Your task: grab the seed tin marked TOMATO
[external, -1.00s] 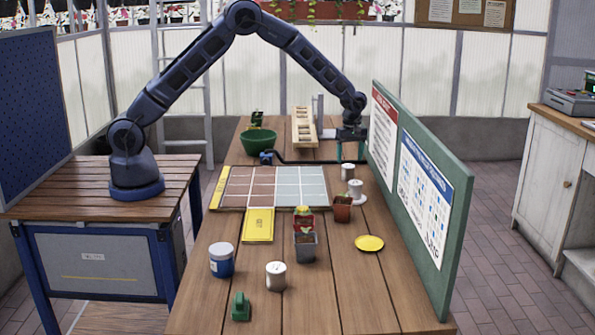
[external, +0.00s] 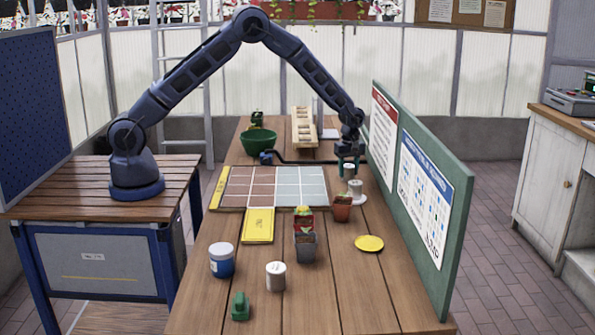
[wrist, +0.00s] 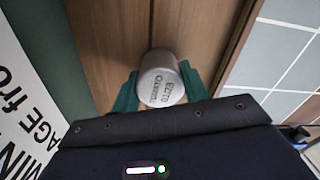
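My gripper (external: 349,172) is low over the far right of the table, beside the green board. Its teal fingers look open, one on each side of a white tin; it also shows in the wrist view (wrist: 160,72). This tin (wrist: 162,82) stands upright on the wood, with dark lettering on its lid that I cannot read surely. In the external view the tin (external: 349,171) is partly hidden by the fingers. A second white tin (external: 355,190) stands just in front of it. A third white tin (external: 276,276) is at the near end. Their markings are too small to read.
The green board (external: 420,185) stands close on the right.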

